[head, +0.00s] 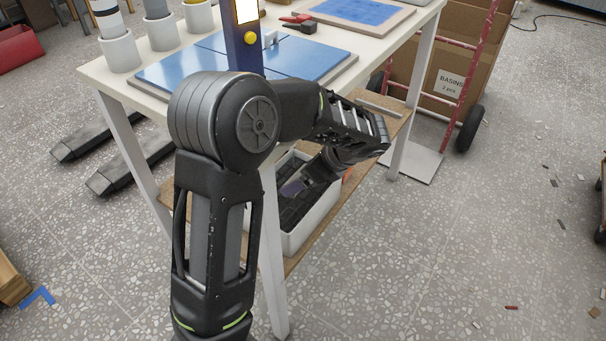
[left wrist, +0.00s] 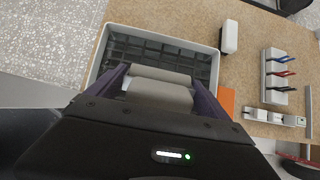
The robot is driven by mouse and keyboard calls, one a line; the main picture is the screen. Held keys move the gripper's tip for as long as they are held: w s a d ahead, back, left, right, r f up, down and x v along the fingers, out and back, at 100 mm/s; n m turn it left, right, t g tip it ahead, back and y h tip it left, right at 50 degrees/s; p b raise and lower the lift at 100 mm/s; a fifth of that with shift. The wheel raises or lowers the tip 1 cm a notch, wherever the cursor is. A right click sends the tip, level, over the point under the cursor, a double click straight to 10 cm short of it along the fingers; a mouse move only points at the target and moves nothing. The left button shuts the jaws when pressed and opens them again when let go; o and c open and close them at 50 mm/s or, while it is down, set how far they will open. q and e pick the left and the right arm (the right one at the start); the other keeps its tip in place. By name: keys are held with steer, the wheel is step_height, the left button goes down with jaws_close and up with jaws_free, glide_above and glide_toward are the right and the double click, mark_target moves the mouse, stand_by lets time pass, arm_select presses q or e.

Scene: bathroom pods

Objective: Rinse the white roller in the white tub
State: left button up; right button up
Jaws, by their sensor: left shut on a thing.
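The white tub (head: 312,231), with a dark gridded inside, stands on the wooden shelf under the table. It also shows in the left wrist view (left wrist: 211,60). My left gripper (head: 294,187) reaches down over the tub's opening. In the left wrist view its two purple fingers are shut on the off-white roller (left wrist: 160,93), which lies crosswise between them. The roller appears over or inside the tub; its depth is unclear. In the head view I cannot make out the roller behind my arm. My right gripper is not in view.
The shelf (left wrist: 254,35) also holds a white block (left wrist: 230,37), an orange piece (left wrist: 226,99) and a rack (left wrist: 277,76) of coloured-handled tools. The tabletop (head: 392,42) and its white legs stand above and around my arm. A red cart with boxes (head: 447,60) stands right.

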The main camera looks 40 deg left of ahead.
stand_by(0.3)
arm_select(q)
steer(key=d+r+p, duration=0.2)
steer(key=d+p, duration=0.4)
steer(key=d, duration=1.4)
steer(key=shift+w, duration=0.2)
stand_by(0.7)
